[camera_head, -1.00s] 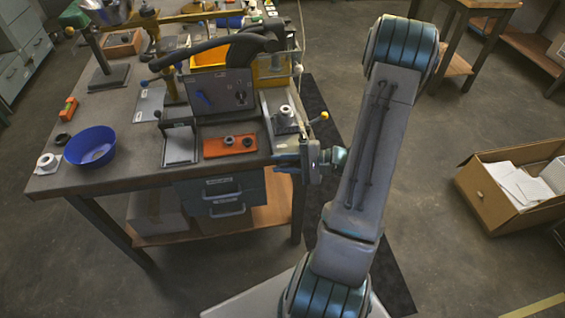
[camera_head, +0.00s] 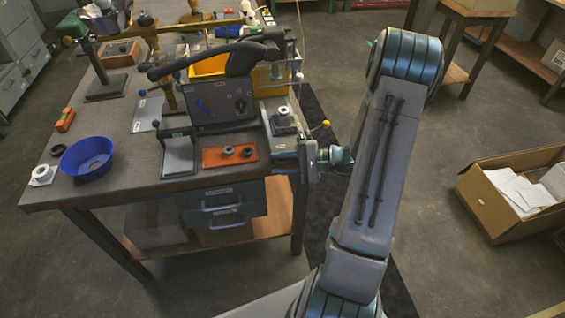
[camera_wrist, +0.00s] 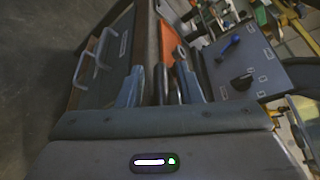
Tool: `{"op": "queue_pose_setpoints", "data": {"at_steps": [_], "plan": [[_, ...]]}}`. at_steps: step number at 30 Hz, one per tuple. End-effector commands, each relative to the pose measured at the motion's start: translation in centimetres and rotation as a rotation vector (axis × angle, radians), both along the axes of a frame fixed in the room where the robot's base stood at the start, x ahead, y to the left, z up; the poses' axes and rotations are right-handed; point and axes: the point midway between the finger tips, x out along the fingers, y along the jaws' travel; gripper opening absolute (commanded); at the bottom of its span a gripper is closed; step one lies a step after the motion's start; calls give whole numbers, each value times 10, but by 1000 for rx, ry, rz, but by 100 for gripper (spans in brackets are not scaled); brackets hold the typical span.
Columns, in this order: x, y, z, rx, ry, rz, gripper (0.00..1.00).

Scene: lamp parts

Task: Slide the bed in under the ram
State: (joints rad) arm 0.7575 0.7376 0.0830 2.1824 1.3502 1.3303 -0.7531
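A grey block with a pale ring on top (camera_head: 283,120) stands at the bench's right edge, beside a lever with a yellow knob (camera_head: 326,124). A flat grey plate with a dark upright back (camera_head: 180,155) lies at the front. I cannot tell surely which is the bed, and the ram is not clearly visible. My gripper (camera_head: 312,158) is low at the bench's front right corner, partly hidden by my wrist. In the wrist view its teal fingers (camera_wrist: 158,88) are apart, with dark shapes seen between them; no grip is clear.
An orange tray (camera_head: 229,153) with dark rings lies on the bench by a panel box with knobs (camera_head: 222,100). A blue bowl (camera_head: 87,157) sits left. Drawers (camera_head: 222,207) are below. A carton (camera_head: 500,205) stands on the floor at right.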

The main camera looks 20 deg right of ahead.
Motion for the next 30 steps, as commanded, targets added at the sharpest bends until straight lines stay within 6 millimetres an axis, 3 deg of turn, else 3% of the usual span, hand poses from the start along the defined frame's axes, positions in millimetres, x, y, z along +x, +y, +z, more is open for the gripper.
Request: {"op": "queue_pose_setpoints", "data": {"at_steps": [11,30], "plan": [[-2,-6,3,0,-8,-3,33],[-62,-107,28,0,-6,-2,33]]}}
